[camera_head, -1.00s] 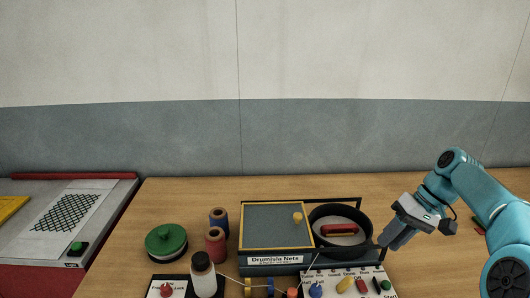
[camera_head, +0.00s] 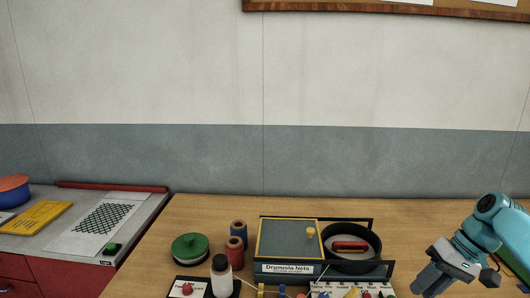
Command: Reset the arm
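My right arm comes in at the lower right, teal with a grey and white wrist. My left arm and gripper are not in view.
On the wooden bench (camera_head: 190,213) stand a green-lidded round tin (camera_head: 190,247), blue and red spools (camera_head: 237,242), a white bottle (camera_head: 221,280) and a black round pan (camera_head: 352,262). A grey-topped red cabinet (camera_head: 140,205) stands left. The bench's back right is clear.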

